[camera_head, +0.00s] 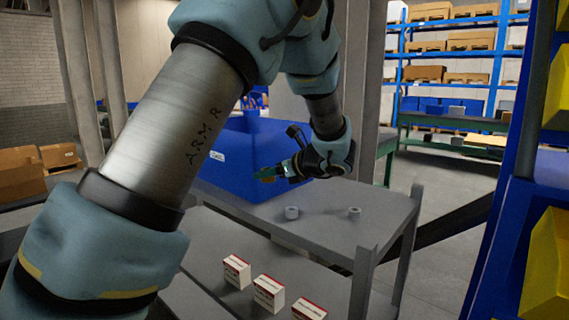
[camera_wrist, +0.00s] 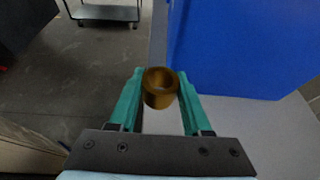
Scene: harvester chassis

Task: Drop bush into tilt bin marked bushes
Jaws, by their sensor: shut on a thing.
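My gripper (camera_head: 272,173) is at the front of a large blue bin on the grey cart, above the cart's top. In the wrist view its two green fingers (camera_wrist: 160,95) are shut on a brass-coloured bush (camera_wrist: 160,90), a short hollow cylinder with its open end showing. In the head view the bush (camera_head: 267,179) is a small brownish spot at the fingertips. The blue bin (camera_head: 225,162) has a small white label whose text is too small to read. The bin also fills the upper right of the wrist view (camera_wrist: 240,45).
Two grey ring-shaped parts (camera_head: 292,212) (camera_head: 354,213) stand on the grey cart top (camera_head: 325,235). Several small red-and-white boxes (camera_head: 268,292) sit on the lower shelf. A blue rack with yellow bins (camera_head: 545,270) stands at the right. Cardboard boxes (camera_head: 20,170) lie at the left.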

